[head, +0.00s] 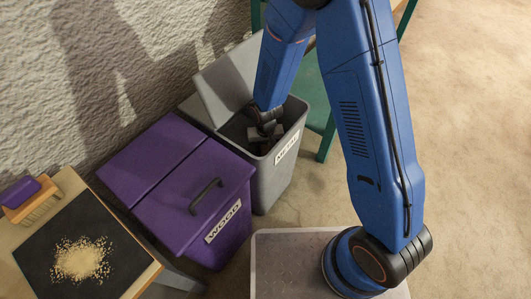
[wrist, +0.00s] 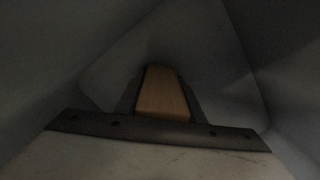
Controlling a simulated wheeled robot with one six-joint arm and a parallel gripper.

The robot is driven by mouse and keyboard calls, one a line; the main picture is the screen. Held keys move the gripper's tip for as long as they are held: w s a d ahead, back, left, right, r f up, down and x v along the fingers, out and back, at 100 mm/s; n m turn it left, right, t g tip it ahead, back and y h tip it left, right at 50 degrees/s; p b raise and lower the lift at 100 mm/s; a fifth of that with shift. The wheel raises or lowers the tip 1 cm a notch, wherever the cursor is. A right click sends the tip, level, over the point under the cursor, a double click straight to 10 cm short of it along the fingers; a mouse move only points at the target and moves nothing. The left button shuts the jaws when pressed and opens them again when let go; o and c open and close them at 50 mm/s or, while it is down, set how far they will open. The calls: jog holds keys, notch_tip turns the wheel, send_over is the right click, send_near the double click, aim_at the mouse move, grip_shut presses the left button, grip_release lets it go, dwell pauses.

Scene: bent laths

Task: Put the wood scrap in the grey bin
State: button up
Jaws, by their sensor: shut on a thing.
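The grey bin (head: 277,179) stands against the purple bin, its lid (head: 228,86) raised and leaning back toward the wall. My gripper (head: 265,132) reaches down into the mouth of the grey bin. In the wrist view my gripper (wrist: 163,76) is shut on the wood scrap, a light brown block (wrist: 163,97), with dark fingers on both sides of it. Dim grey walls of the bin's inside surround it. The head view does not show the scrap. The bin's floor is too dark to judge the gap below.
A purple bin (head: 172,173) with a closed, handled lid and a "WOOD" label stands left of the grey bin. A table with a dark mat (head: 119,252), sawdust (head: 82,258) and a purple-backed brush (head: 19,192) is at lower left. Green furniture (head: 318,104) stands behind.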

jog(key=shift+f, duration=0.1)
jog(key=o, duration=1.1)
notch_tip(320, 180, up, 12)
jog(key=shift+r, duration=0.1)
dwell(0.3)
